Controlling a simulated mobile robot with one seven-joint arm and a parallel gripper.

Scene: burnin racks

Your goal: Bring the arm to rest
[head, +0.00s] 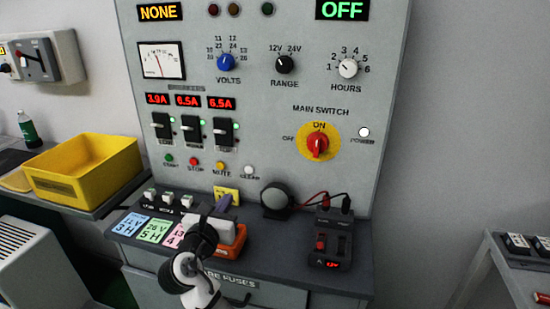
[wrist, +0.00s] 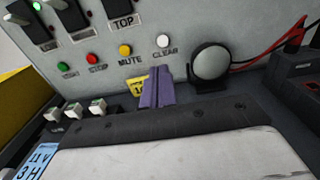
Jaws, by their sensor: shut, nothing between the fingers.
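My arm covers part of the bench top and of an orange object (head: 238,240) beside the hand.
The panel (head: 270,110) rises close behind, with a red main switch (head: 317,146) and several buttons. A round black-rimmed disc (head: 275,197) and a black device with red and black leads (head: 331,240) stand right. A yellow bin (head: 85,168) is at left. The air above the bench front is free.

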